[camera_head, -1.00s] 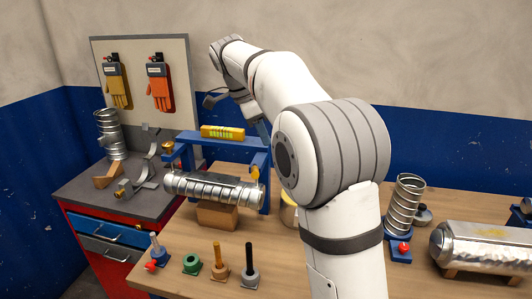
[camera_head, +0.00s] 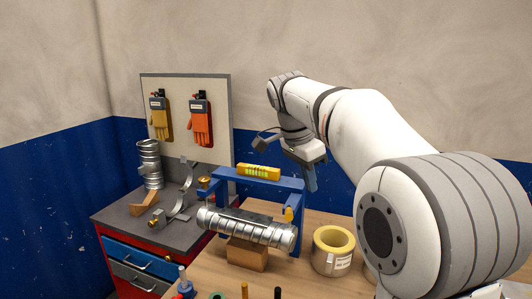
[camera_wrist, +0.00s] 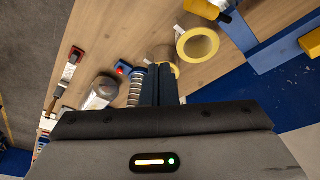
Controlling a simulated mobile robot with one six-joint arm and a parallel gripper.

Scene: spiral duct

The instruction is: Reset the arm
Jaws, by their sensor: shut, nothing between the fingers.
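My gripper (camera_head: 311,178) is at the end of my white arm, raised above the back of the workbench, to the right of the blue frame. In the wrist view my gripper (camera_wrist: 160,72) shows its two dark fingers together, with nothing between them. The fingers point over the wooden bench top, and their tips overlap the view of a yellow-rimmed roll and a coiled metal duct piece. The gripper appears apart from everything around it.
A blue frame (camera_head: 263,178) with a yellow level (camera_head: 259,172) stands behind a spiral duct (camera_head: 246,228) on a wooden block (camera_head: 247,254). A yellow-rimmed roll (camera_head: 333,250) stands on the bench.

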